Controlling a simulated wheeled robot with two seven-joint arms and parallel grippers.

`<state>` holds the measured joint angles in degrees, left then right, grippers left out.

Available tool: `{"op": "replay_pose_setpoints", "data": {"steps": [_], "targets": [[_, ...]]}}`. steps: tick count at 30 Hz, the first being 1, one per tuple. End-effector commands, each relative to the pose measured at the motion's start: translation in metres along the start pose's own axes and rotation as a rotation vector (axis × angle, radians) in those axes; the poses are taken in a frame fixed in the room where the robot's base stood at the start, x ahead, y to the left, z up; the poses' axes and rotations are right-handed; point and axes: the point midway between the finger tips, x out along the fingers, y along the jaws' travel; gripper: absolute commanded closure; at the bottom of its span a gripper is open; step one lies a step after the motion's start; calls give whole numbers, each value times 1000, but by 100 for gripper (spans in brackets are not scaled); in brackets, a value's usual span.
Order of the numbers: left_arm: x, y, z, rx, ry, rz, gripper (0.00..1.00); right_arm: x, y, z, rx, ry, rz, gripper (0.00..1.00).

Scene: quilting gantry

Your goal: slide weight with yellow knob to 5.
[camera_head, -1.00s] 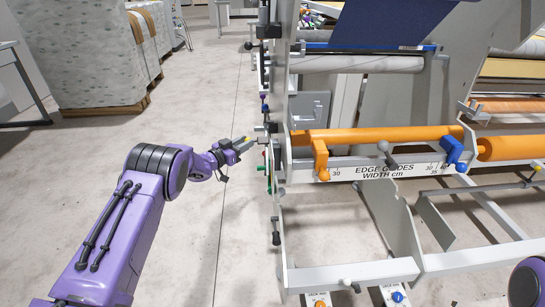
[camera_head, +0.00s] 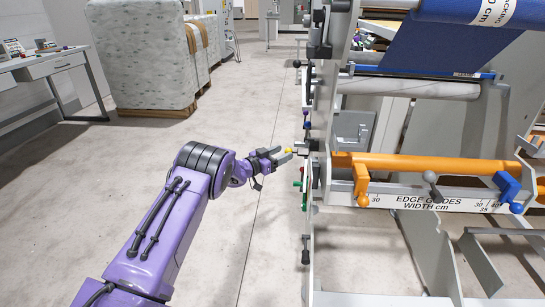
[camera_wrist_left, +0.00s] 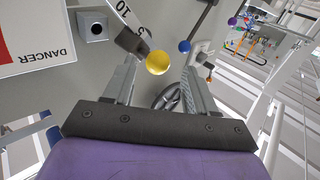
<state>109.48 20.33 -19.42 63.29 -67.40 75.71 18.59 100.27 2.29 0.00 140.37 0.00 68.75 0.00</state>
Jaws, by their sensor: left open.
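The yellow knob (camera_wrist_left: 158,62) is a round ball by the end of a dark weight (camera_wrist_left: 131,42) on a pale scale arm (camera_wrist_left: 123,14) marked 10. The scale's 5 mark is not readable. My right gripper is out of view.
A blue-knobbed lever (camera_wrist_left: 185,46) stands close right of the yellow knob. A danger sign panel (camera_wrist_left: 35,35) is at the wrist view's left. The gantry carries an orange roller (camera_head: 430,163) and an edge-guide scale (camera_head: 430,202). Open floor (camera_head: 245,110) lies left of the gantry.

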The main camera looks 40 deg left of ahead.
Motion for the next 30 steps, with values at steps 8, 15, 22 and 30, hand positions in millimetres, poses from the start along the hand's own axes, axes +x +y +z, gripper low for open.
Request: {"op": "replay_pose_setpoints", "data": {"steps": [8, 15, 22, 30], "targets": [[-66, -1, -2, -5, 1, -4, 44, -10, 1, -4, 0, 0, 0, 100], [-90, -1, -1, -2, 2, -3, 44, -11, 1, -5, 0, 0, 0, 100], [-90, -1, 0, -1, 1, -3, 44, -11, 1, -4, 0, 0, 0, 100], [-90, -1, 0, 4, -1, -2, 44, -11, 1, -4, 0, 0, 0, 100]]}}
